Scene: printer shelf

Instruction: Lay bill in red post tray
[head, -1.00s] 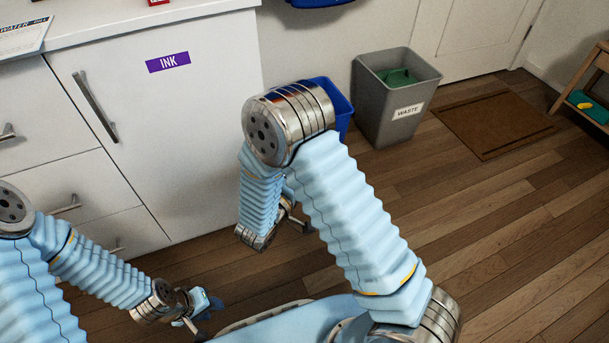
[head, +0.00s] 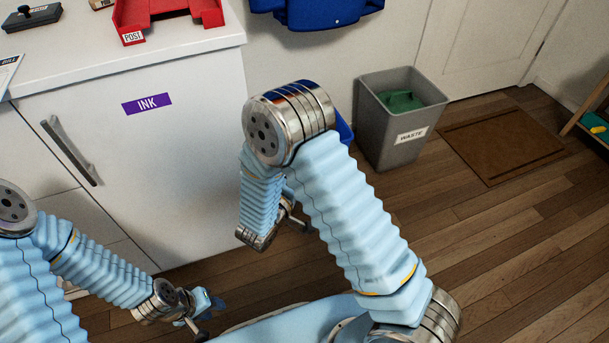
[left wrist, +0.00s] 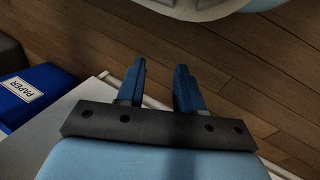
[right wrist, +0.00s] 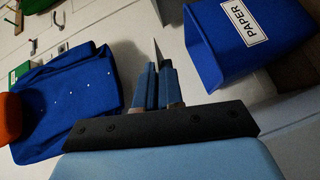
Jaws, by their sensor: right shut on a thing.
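The bill (head: 8,76) is a white printed sheet on the white counter, cut off by the left edge of the head view. The red post tray (head: 128,22), labelled POST, stands on the counter at the top, partly cut off. My left gripper (head: 208,305) is low in front of the cabinet, below the counter and away from the bill; in the left wrist view its blue fingers (left wrist: 160,80) are apart and empty. My right gripper (right wrist: 157,78) is shut on a thin grey pointed thing (right wrist: 156,52); in the head view my right arm mostly hides it.
A black item (head: 32,18) lies on the counter left of the tray. Below is the cabinet labelled INK (head: 147,104). A blue PAPER bin (right wrist: 240,40) and grey WASTE bin (head: 395,140) stand right. A blue bag-like thing (head: 318,12) hangs on the wall.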

